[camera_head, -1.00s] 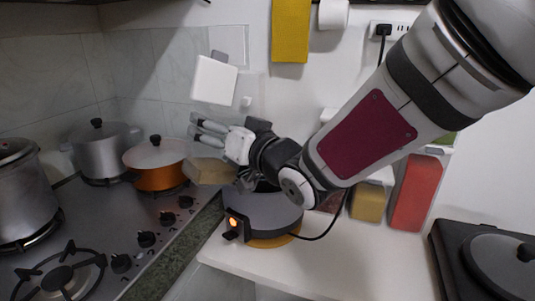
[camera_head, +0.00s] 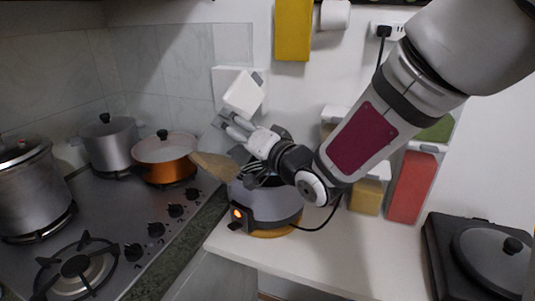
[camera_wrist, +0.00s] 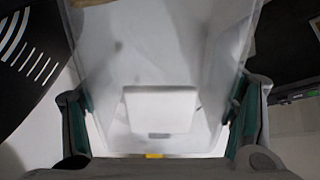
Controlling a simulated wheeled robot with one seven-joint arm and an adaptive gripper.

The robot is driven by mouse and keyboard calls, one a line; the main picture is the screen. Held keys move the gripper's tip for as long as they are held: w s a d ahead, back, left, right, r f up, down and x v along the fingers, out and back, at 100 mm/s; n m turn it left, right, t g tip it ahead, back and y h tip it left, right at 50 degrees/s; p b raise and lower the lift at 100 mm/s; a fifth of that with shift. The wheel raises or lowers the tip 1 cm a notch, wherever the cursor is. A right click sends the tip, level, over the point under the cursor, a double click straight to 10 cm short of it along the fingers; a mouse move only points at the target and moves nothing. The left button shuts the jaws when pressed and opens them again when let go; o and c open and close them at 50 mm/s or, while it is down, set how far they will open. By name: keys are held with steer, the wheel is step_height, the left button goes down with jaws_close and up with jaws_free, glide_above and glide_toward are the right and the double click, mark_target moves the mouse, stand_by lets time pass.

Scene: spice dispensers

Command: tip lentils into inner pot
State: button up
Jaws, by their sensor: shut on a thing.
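My gripper (camera_head: 238,130) is shut on a clear dispenser with a white lid (camera_head: 243,93). The dispenser is tilted, with its lid up and to the right. Tan lentils (camera_head: 213,165) lie at its lower left end. In the wrist view the clear dispenser (camera_wrist: 160,60) fills the space between my two fingers. A grey round cooker (camera_head: 270,207) with a lit orange lamp stands on the counter below and right of the dispenser. Its dark opening shows only partly behind my wrist, so I cannot make out the inner pot. The lentils' end is left of the cooker, above its rim.
The hob (camera_head: 120,220) on the left holds an orange pot (camera_head: 166,160) and grey pots (camera_head: 110,145). Other dispensers, including a red one (camera_head: 412,187), stand against the wall at right. A black cooker (camera_head: 485,255) is at far right. The white counter (camera_head: 345,255) is clear in front.

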steer(key=shift+w+d+f+m+p, duration=0.15)
steer(key=shift+f+m+p, duration=0.25)
steer(key=shift+m, duration=0.7)
steer(key=shift+w+d+f+m, duration=0.15)
steer(key=shift+f+m, duration=0.3)
steer(key=shift+m, duration=0.55)
steer(key=shift+w+d+f+m+p, duration=0.35)
steer(key=shift+w+d+m, duration=0.4)
steer(key=shift+m, duration=0.25)
steer(key=shift+w+d+r+m+p, duration=0.2)
steer(key=shift+d+r+m+p, duration=0.1)
steer(key=shift+m+p, duration=0.6)
steer(key=shift+w+d+r+m+p, duration=0.15)
steer(key=shift+d+r+m+p, duration=0.1)
steer(key=shift+m+p, duration=0.65)
stand_by(0.3)
steer(key=shift+w+d+r+m+p, duration=0.2)
steer(key=shift+r+m+p, duration=0.4)
steer(key=shift+p, duration=0.2)
steer(key=shift+w+d+r+m+p, duration=0.15)
steer(key=shift+r+m+p, duration=0.4)
steer(key=shift+r+p, duration=0.15)
steer(key=shift+w+d+r+m+p, duration=0.2)
steer(key=shift+r+m+p, duration=0.4)
steer(key=shift+p, duration=0.25)
stand_by(0.4)
